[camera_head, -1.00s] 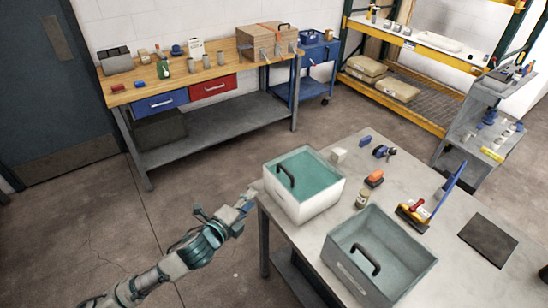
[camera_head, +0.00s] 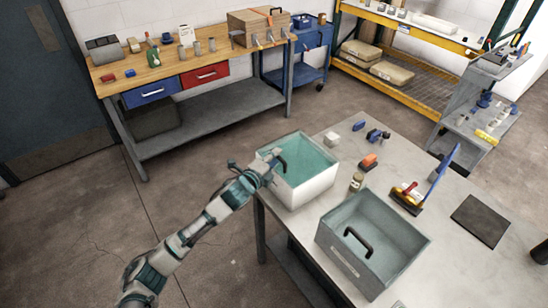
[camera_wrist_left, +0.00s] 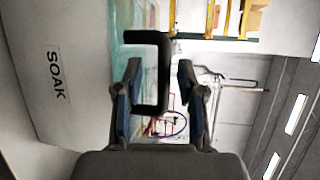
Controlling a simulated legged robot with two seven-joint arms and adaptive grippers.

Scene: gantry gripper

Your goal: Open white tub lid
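The white tub (camera_head: 312,192) stands at the near left corner of the grey table, with a teal top surface, the lid (camera_head: 308,160). A black handle (camera_head: 283,164) rises on the left part of this top. My left gripper (camera_head: 272,163) is at the tub's upper left rim, beside the handle. In the left wrist view, the left gripper (camera_wrist_left: 161,78) has its two fingers apart, with the black handle (camera_wrist_left: 161,65) showing between them. I cannot tell whether they touch it. The tub's white wall (camera_wrist_left: 60,55) there reads SOAK. My right gripper is not in view.
A grey tub (camera_head: 372,245) with a black handle stands right of the white tub. A small jar (camera_head: 356,182), an orange-topped item (camera_head: 368,161) and a brush (camera_head: 408,197) are on the table (camera_head: 440,265). A wooden workbench (camera_head: 170,75) is behind.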

